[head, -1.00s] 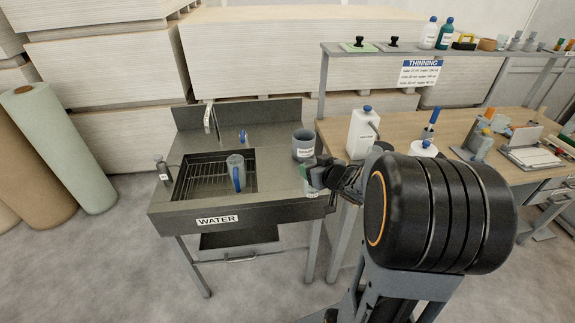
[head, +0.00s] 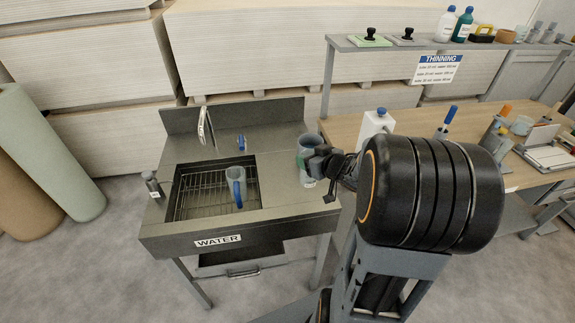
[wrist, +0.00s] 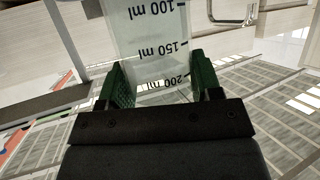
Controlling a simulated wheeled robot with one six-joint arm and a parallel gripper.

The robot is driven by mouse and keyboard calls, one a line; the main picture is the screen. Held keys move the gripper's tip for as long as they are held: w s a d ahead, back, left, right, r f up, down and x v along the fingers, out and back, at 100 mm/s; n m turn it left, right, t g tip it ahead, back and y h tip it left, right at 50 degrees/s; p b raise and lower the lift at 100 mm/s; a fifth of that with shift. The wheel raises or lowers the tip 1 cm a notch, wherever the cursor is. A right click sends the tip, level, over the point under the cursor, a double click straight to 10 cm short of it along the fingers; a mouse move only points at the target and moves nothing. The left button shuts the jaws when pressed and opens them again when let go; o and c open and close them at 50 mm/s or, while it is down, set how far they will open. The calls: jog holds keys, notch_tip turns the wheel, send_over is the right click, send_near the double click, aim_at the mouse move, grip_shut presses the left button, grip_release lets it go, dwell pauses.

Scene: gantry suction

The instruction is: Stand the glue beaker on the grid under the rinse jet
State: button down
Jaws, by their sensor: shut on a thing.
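My gripper (head: 313,166) is at the right side of the sink's top, beyond the basin. In the wrist view its green-padded fingers (wrist: 156,84) are shut on a clear beaker with black ml marks (wrist: 146,38), which I take for the glue beaker. The wire grid (head: 205,196) lies in the basin left of my gripper.
The grid's left part is clear.

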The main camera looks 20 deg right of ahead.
jog(key=w+d+f, duration=0.1)
jog(key=w+f, duration=1.1)
jog(key=w, duration=0.1)
jog(key=shift+w+d+f+p, duration=0.15)
jog(key=shift+w+f+p, duration=0.15)
jog(key=shift+w+p, duration=0.05)
jog(key=shift+f, duration=0.2)
jog(key=shift+c, duration=1.5)
grip_release()
